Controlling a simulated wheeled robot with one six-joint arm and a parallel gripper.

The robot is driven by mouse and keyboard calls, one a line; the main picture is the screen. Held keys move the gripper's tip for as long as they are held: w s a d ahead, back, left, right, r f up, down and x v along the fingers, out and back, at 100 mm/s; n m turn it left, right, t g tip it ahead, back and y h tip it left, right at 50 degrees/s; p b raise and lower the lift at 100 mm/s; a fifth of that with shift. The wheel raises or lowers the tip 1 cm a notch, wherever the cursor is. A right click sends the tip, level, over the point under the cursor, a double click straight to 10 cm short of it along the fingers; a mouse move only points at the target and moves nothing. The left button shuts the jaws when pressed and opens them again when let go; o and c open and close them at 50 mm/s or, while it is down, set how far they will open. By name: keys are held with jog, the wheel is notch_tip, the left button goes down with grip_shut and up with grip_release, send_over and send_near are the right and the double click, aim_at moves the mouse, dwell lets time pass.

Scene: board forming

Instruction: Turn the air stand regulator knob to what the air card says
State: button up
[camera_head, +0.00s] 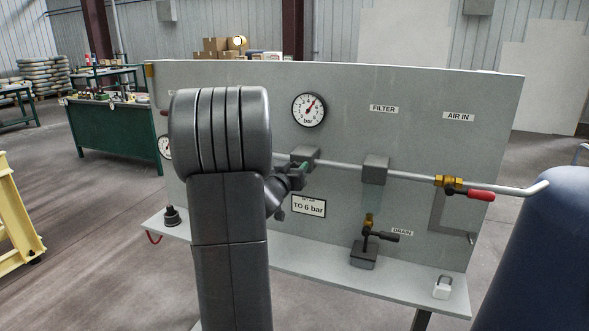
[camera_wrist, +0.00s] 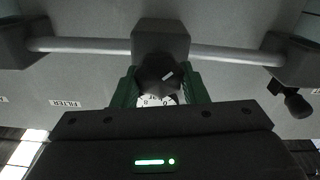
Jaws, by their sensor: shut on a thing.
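The regulator knob (camera_wrist: 158,72) is black with a white mark, under a grey block in the wrist view. My gripper (camera_wrist: 160,84) has its green fingers on either side of the knob and is shut on it. In the head view my arm hides most of the knob, and my gripper (camera_head: 299,171) is at the regulator block (camera_head: 305,153).
A grey pipe (camera_head: 405,176) runs across the panel (camera_head: 420,85) through a filter block (camera_head: 375,169) to a red-handled valve (camera_head: 480,195). A drain valve (camera_head: 380,236) stands below, with a padlock (camera_head: 442,287) on the ledge. A blue tank (camera_head: 545,260) is at the right.

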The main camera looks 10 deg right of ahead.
jog(key=shift+m, duration=0.3)
jog(key=m+b, duration=0.2)
jog(key=m, duration=0.2)
jog(key=shift+s+d+f+b, duration=0.1)
jog(key=shift+d+b, duration=0.05)
jog(key=shift+b, duration=0.2)
jog(key=shift+m+b, duration=0.95)
jog(key=shift+m, duration=1.25)
jog(key=o, duration=1)
jog(key=shift+c, duration=0.2)
jog(key=v, duration=1.4)
jog(key=shift+b, duration=0.3)
